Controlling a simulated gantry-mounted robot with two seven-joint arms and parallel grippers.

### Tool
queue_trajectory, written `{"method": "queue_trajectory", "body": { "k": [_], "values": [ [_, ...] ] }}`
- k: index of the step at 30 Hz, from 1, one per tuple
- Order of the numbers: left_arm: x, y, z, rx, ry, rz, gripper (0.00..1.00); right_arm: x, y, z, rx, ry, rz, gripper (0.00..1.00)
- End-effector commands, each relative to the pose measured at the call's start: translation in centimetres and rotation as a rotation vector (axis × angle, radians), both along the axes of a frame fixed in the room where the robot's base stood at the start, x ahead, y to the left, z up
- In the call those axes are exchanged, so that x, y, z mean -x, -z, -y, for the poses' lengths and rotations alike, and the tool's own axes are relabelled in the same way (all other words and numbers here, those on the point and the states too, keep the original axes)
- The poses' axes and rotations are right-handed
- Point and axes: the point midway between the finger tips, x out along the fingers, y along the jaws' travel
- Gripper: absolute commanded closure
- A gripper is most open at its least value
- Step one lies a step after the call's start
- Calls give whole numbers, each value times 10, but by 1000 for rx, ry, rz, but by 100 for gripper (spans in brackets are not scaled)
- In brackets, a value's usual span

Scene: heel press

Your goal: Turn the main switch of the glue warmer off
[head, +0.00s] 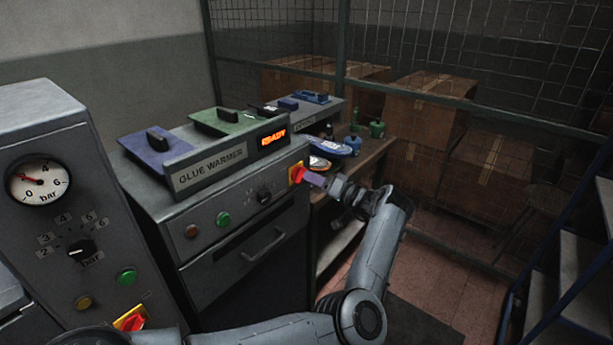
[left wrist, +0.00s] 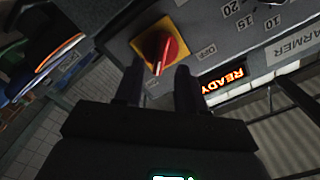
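The glue warmer (head: 245,225) is a grey cabinet with a lit orange READY display (head: 272,138). Its main switch (head: 296,174) is a red knob on a yellow plate at the right of the front panel. In the left wrist view the red knob (left wrist: 160,48) shows close up, with OFF labels beside its plate. My left gripper (head: 316,180) is at the switch. In the left wrist view its two dark fingers (left wrist: 160,82) are apart, pointing at the knob, with the fingertips near its lower edge. I cannot tell whether they touch it. My right gripper is not in view.
A press panel (head: 75,200) with a gauge, a dial and its own red-yellow switch (head: 131,319) stands at the left. A bench (head: 375,155) with bottles is right of the warmer. Cardboard boxes (head: 430,110) stand behind wire mesh. A blue-framed stair (head: 570,265) is at the right.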

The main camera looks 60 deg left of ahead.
Motion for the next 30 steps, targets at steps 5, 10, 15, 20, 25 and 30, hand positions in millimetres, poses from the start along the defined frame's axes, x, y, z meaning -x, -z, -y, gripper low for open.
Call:
{"method": "queue_trajectory", "body": {
  "k": [5,10,15,20,25,30],
  "values": [
    [9,0,-21,-1,-1,1,61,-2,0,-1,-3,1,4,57],
    [14,0,-31,-1,0,-1,61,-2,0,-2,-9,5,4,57],
    [15,0,-34,-1,1,0,61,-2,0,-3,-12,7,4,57],
    [15,0,-34,-1,1,0,61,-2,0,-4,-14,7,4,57],
    [15,0,-34,-1,1,0,84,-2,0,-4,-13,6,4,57],
    [15,0,-33,-1,1,0,100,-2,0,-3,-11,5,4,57]
  ]
}}
